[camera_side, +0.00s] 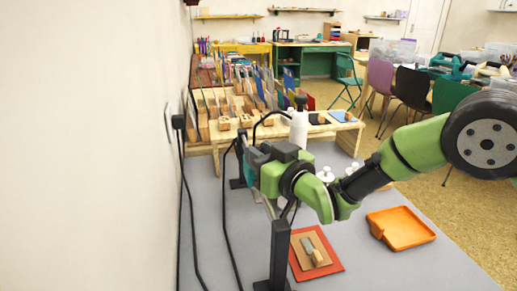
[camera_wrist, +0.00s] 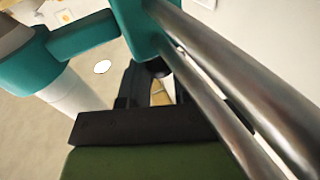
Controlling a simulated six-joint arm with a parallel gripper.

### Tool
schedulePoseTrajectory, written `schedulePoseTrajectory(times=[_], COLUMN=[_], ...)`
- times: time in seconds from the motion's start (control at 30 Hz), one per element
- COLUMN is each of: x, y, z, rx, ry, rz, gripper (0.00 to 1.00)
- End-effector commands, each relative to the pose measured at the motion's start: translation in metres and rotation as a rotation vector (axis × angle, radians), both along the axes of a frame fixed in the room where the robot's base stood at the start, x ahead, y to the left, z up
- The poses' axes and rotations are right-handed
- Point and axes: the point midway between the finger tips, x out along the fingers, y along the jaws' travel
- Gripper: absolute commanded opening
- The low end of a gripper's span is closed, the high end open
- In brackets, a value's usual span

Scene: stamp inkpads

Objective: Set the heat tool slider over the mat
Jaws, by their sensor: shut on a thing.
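The teal heat tool slider (camera_wrist: 138,22) sits on two metal rails in the wrist view, with a teal arm out to a white cylinder (camera_wrist: 70,95) at the left. My gripper (camera_wrist: 148,80) is shut at the slider; its dark fingers hide the exact grip. In the side view my gripper (camera_side: 262,165) is near the back end of the rails, by the back post, and hides most of the slider. The red-orange mat (camera_side: 333,269) lies on the grey table, nearer the camera and to the right of the front post. A brown pad and a wooden-handled block (camera_side: 312,252) lie on it.
A black post (camera_side: 279,250) stands at the front end of the rails, left of the mat. An orange tray (camera_side: 402,229) lies to the right. White bottles (camera_side: 298,130) and a wooden rack (camera_side: 225,130) stand behind. Black cables (camera_side: 226,220) run along the left.

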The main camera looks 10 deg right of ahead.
Motion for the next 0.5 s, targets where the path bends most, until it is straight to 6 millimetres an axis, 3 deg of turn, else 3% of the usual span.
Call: schedulePoseTrajectory(times=[0.3,0.33,0.4,0.5], x=[-0.0017,-0.0017,-0.0015,-0.0014], y=[0.0009,0.0009,0.0008,0.0006], z=[0.0005,0.0005,0.0005,0.0005], rx=[-0.002,-0.002,-0.002,-0.002], ry=[-0.002,-0.002,-0.002,-0.002], rz=[0.003,0.003,0.003,0.002], gripper=[0.00,0.34,0.50,0.51])
